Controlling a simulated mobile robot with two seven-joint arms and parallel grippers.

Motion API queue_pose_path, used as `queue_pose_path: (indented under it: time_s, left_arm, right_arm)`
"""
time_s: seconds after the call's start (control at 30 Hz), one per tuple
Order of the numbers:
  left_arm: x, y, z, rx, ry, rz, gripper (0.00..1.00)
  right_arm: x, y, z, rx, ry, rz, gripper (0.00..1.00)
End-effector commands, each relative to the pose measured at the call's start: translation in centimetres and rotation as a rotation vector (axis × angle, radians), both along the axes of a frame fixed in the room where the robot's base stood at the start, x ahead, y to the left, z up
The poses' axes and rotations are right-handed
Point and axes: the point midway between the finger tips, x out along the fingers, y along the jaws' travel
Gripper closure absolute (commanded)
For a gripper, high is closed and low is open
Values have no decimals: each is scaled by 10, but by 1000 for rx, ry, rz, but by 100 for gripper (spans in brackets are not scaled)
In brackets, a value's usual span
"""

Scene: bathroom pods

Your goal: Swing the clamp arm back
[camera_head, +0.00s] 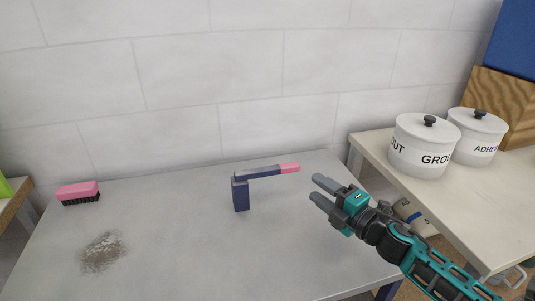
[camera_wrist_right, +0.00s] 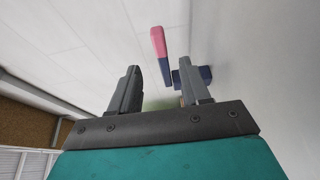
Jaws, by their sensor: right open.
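The clamp arm (camera_head: 262,172) is a dark blue bar with a pink tip (camera_head: 290,168). It sits on top of a dark blue upright post (camera_head: 240,195) on the grey table and points to the right. My right gripper (camera_head: 318,188) is open and empty, to the right of the pink tip and apart from it. In the right wrist view the pink tip (camera_wrist_right: 158,42) and the blue post (camera_wrist_right: 192,76) show beyond the open fingers (camera_wrist_right: 162,90). My left gripper is not in view.
A pink brush (camera_head: 78,192) and a patch of grey dust (camera_head: 102,252) are on the left of the grey table (camera_head: 190,245). Two white lidded jars (camera_head: 424,146) stand on a side bench (camera_head: 455,205) at right. A tiled wall (camera_head: 180,75) closes off the back.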

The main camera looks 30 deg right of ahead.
Motion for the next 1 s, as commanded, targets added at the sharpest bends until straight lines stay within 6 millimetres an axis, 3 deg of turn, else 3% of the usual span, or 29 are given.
queue_pose_path:
  time_s: [0.27, 0.8, 1.0]
  left_arm:
    - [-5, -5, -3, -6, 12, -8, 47]
    - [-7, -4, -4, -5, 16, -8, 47]
    - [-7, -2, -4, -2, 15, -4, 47]
  right_arm:
    - [17, 2, 0, 0, -2, 0, 53]
    - [98, 15, 0, 2, -2, -1, 53]
    - [119, 18, 0, 1, 0, -2, 53]
